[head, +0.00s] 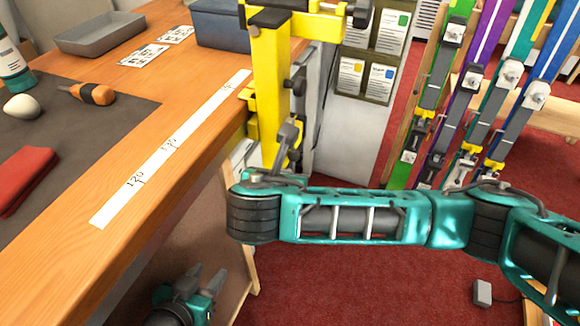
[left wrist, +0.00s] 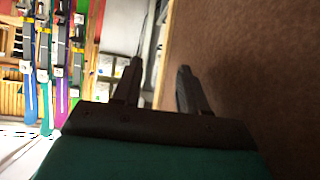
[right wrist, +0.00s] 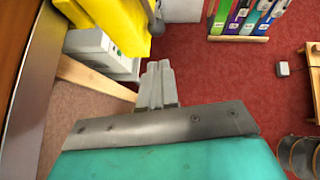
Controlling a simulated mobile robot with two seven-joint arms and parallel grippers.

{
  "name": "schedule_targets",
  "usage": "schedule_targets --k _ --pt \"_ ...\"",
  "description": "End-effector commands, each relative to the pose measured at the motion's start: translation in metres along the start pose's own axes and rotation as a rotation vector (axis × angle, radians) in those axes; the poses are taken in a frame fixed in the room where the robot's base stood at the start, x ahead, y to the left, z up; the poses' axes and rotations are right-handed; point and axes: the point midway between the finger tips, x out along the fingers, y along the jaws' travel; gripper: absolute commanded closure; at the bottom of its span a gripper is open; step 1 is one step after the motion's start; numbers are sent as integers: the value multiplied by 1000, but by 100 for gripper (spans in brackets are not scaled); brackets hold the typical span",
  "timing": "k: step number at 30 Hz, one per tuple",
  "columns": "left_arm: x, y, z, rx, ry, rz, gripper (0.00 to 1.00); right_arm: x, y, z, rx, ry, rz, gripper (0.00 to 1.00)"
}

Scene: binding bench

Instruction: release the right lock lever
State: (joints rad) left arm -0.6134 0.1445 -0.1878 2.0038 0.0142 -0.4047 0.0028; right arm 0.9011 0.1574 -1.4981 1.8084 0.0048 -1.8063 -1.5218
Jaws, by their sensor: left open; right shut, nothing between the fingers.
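The yellow clamp (head: 268,85) stands at the bench's edge in the head view. A grey lever (head: 286,138), which looks like the lock lever, hangs on its lower part, just above my right arm. In the right wrist view the yellow clamp (right wrist: 120,25) fills the upper left, with a grey part (right wrist: 155,18) beside it that may be the lever. My right gripper (right wrist: 158,66) is shut and empty, below the clamp and apart from it. The head view does not clearly show it. My left gripper (head: 205,278) is open and empty, low beside the bench; its fingers show in the left wrist view (left wrist: 160,66).
The wooden bench (head: 60,265) holds a dark mat, an orange-handled tool (head: 90,93), a red cloth (head: 24,178) and a grey tray (head: 100,33). Several colored skis (head: 440,90) stand in a rack at the right. Red floor (head: 330,280) lies open below.

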Motion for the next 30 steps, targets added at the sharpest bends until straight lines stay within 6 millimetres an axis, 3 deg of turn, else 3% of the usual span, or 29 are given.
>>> schedule_targets --k 3,10,30 --pt "4 1 2 0 1 4 57 26 -1 -1 1 -1 -3 100" --pt "6 4 2 1 2 13 57 52 0 14 0 -1 -1 100" --pt "8 5 0 2 10 15 57 64 1 21 -4 -22 -2 100"
